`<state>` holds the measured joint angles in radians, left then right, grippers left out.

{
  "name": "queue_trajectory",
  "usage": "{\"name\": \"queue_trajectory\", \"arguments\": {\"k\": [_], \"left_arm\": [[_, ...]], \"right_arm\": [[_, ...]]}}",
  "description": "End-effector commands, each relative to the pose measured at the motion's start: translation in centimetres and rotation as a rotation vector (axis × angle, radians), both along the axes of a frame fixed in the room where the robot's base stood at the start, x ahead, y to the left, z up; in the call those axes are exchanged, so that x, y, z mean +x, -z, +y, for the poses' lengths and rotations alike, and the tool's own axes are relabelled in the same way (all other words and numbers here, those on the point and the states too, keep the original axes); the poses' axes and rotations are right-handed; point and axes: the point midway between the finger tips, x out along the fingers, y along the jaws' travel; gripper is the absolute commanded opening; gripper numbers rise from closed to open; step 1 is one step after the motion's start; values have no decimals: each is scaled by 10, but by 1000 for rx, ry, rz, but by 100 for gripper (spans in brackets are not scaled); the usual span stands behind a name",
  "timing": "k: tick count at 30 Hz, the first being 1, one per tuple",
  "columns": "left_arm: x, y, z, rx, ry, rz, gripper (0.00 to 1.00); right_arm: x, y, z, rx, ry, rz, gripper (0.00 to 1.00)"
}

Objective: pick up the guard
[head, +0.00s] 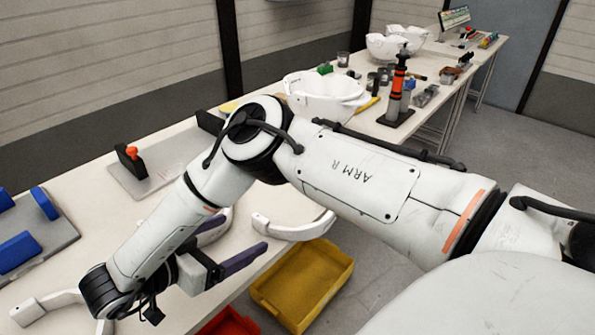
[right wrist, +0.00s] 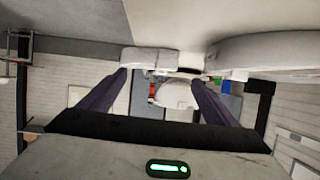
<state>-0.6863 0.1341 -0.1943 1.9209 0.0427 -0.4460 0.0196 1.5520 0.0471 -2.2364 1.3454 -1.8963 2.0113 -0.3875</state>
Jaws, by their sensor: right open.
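Several white curved guards lie on the pale table (head: 165,160); which one the task means cannot be told. One guard (head: 300,228) lies near the table's front edge, just beyond my right gripper. Another guard (head: 48,305) lies at the lower left, partly hidden by my right arm. A third white curved piece (head: 218,230) shows partly behind the gripper. My right gripper (head: 243,238) is open, its dark purple fingers apart. In the right wrist view its fingers (right wrist: 160,80) show spread, with white curved parts (right wrist: 150,59) beyond the tips. My left gripper is out of view.
A yellow bin (head: 305,285) and a red bin (head: 230,322) stand below the table's front edge. A white helmet shell (head: 322,95), a plate with an orange knob (head: 132,153) and blue blocks (head: 18,250) are on the table.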

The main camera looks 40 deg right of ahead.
Motion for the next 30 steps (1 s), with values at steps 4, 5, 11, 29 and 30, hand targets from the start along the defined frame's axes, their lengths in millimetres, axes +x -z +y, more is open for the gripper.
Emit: {"name": "queue_trajectory", "arguments": {"k": [4,5,11,29,30], "left_arm": [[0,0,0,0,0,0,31],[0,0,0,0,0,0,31],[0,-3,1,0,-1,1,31],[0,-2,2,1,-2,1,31],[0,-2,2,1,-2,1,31]], "right_arm": [[2,8,-18,2,3,1,83],[2,9,-20,3,3,2,83],[5,13,-39,3,5,4,83],[11,24,-71,2,1,1,72],[11,24,-71,2,1,1,65]]}}
